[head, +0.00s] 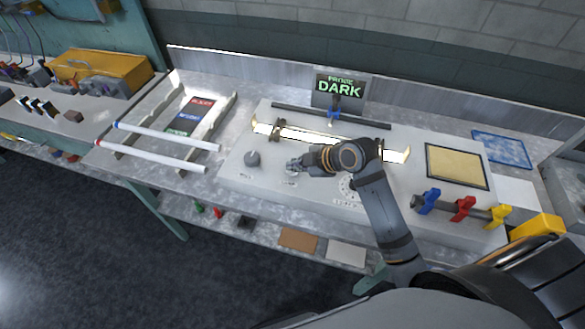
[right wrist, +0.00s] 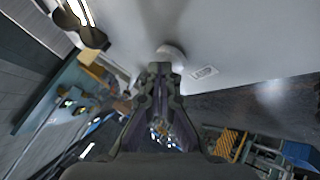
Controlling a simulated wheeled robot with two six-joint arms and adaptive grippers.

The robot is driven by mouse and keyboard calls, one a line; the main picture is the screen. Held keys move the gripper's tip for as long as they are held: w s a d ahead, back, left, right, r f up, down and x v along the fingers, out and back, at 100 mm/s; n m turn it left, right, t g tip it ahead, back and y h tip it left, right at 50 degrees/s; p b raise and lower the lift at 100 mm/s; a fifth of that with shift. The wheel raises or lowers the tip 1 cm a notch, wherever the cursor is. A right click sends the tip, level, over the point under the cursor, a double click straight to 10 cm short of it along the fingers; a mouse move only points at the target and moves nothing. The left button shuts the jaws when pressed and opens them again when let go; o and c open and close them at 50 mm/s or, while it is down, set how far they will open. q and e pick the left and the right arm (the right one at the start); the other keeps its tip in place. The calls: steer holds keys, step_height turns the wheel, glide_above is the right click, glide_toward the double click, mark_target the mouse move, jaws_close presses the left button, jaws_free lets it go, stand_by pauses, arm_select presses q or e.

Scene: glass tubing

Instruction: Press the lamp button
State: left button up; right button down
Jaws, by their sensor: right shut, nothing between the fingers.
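My right gripper (head: 294,165) is shut and empty, low over the pale panel (head: 235,178), with its fingers pointing left. In the right wrist view its fingertips (right wrist: 160,68) are together, just short of a rounded grey knob-like part (right wrist: 171,52); I cannot tell whether they touch it. In the head view a round grey knob (head: 252,158) stands left of the fingertips. A small printed label (head: 290,181) lies just in front of the gripper. I cannot make out a separate lamp button; the gripper may hide it. A sign (head: 339,88) reads "DARK". My left gripper is out of view.
A long bright-ended strip (head: 266,129) runs across the panel behind my right arm. White rods (head: 150,155) lie on a rack at the left. Blue, red and yellow clamps (head: 463,207) stand at the right. A tan framed pad (head: 456,167) lies behind them.

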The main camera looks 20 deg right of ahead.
steer(key=shift+r+p, duration=0.55)
steer(key=shift+r, duration=0.1)
step_height(320, 180, up, 6)
steer(key=p, duration=0.5)
steer(key=shift+p, duration=0.35)
